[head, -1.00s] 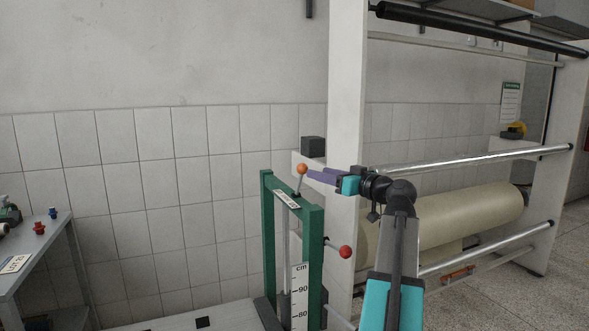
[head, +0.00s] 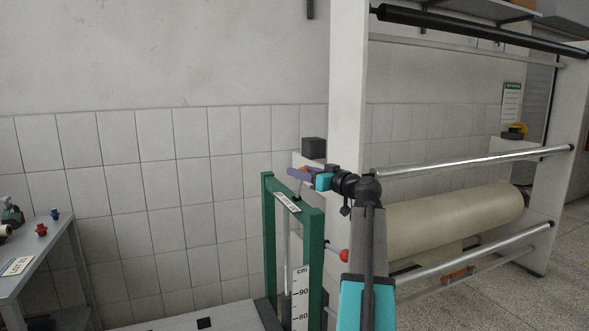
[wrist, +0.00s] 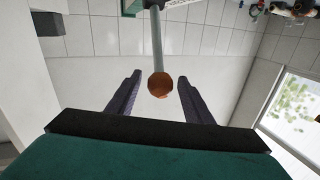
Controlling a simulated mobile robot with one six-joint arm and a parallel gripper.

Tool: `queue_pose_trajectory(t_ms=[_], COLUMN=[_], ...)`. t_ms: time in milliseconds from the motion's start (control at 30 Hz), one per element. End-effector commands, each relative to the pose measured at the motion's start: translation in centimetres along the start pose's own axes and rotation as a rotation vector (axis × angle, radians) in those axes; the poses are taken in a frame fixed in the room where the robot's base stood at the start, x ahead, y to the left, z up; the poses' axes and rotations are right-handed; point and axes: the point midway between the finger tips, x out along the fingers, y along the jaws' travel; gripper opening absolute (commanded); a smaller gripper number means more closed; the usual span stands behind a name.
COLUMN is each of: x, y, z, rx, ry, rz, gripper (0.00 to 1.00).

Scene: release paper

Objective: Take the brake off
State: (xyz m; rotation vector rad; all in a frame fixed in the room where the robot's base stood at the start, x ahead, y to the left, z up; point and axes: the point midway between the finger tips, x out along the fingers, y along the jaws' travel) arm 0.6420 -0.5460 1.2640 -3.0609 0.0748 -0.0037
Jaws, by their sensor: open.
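A lever with an orange ball knob (wrist: 159,85) rises from the top of a green frame (head: 268,230). In the wrist view its grey rod (wrist: 156,40) runs from the frame to the knob. My gripper (head: 296,172) is open at the lever's top, its purple fingers one on each side of the knob in the wrist view, with visible gaps. In the head view the fingers hide most of the knob.
A white upright (head: 346,110) stands right behind my gripper, with a dark box (head: 314,147) beside it. A large paper roll (head: 450,218) and metal bars lie to the right. A grey side table (head: 45,250) stands at left.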

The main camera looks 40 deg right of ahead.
Motion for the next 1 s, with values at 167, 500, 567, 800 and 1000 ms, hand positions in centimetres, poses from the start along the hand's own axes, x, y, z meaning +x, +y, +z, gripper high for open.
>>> queue_pose_trajectory(t_ms=[167,500,567,800,1000], x=[2.4,3.9,3.9,3.8,3.8], y=[0.1,0.1,0.1,0.1,0.1], z=[-0.1,0.0,0.0,0.0,0.0], rx=[0.0,-0.001,-0.001,-0.001,-0.001], ry=[-0.001,-0.001,-0.001,0.0,0.0], rz=[-0.001,0.001,0.001,0.002,0.002], gripper=[0.47,0.47,0.47,0.31,0.0])
